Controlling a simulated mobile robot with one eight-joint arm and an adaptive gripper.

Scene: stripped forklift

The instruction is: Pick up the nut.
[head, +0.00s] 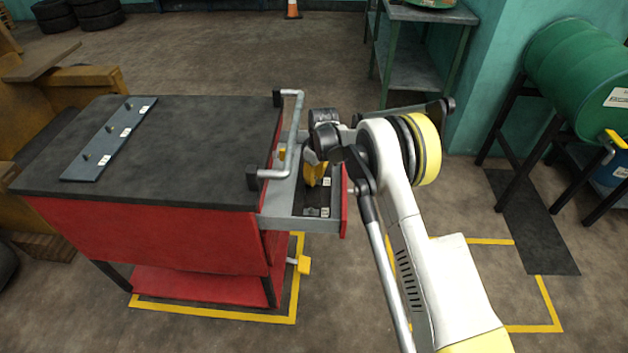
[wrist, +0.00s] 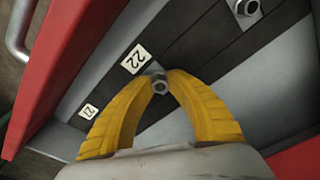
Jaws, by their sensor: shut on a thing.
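The nut (wrist: 160,86) is a small grey metal hex piece, seen in the wrist view beside a white label marked 22. My gripper (wrist: 161,80) has its two yellow fingers closed on it, with the tips pressing from both sides. I cannot tell whether the nut touches the drawer floor or is slightly lifted. In the head view, my gripper (head: 315,180) reaches down into the open drawer (head: 275,223) of the red cabinet, and the nut is hidden there.
A larger grey nut (wrist: 247,9) sits farther up in the wrist view. The red drawer front (head: 345,213) and the cart handle (head: 292,140) stand close around my gripper. The black cabinet top (head: 200,150) holds a plate with pegs.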

